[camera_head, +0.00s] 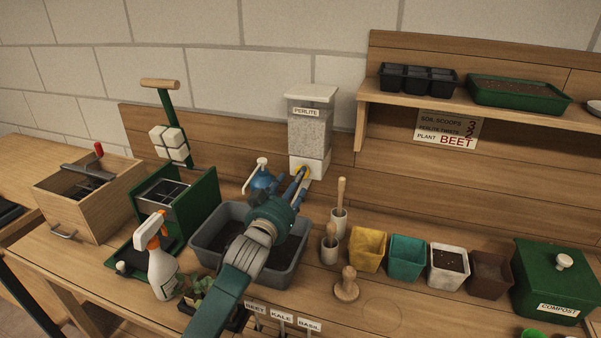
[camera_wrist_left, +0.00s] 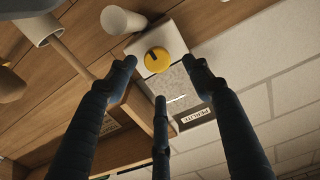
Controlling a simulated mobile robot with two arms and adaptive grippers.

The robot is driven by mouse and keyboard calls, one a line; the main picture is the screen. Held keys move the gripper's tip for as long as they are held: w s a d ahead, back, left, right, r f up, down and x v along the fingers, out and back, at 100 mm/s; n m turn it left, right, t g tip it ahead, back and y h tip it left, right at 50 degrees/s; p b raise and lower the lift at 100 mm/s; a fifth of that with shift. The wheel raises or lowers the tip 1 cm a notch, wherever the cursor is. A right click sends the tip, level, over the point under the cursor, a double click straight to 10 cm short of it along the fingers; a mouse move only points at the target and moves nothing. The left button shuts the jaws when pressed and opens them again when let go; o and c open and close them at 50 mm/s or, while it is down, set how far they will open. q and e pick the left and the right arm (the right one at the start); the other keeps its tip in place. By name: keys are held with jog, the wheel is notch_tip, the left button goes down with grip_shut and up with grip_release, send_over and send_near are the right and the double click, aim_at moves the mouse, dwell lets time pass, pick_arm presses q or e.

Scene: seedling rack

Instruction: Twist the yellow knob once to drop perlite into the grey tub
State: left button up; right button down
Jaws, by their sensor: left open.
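The perlite dispenser (camera_head: 311,130) is a clear box of white grains with a white base, fixed at the back wall. Its yellow knob (camera_head: 303,171) is mostly hidden behind my left gripper (camera_head: 296,186). In the left wrist view the round yellow knob (camera_wrist_left: 157,60) with a dark slot sits on the white base, just beyond the spread fingers of my left gripper (camera_wrist_left: 162,75). The fingers are open and apart from it, with nothing between them. The grey tub (camera_head: 205,257) stands below, partly hidden by my arm, with dark soil inside. My right gripper is not in view.
A spray bottle (camera_head: 160,262) and seedlings (camera_head: 196,290) are in front of the tub. Wooden-handled tools (camera_head: 340,214) and several pots (camera_head: 407,257) stand to the right. A shelf (camera_head: 500,112) overhangs at upper right.

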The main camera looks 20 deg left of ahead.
pick_arm(q)
jog(key=w, duration=0.3)
jog(key=shift+w+d+f, duration=0.1)
jog(key=shift+w+d, duration=0.05)
jog(key=shift+w, duration=0.95)
jog(key=c, duration=1.1)
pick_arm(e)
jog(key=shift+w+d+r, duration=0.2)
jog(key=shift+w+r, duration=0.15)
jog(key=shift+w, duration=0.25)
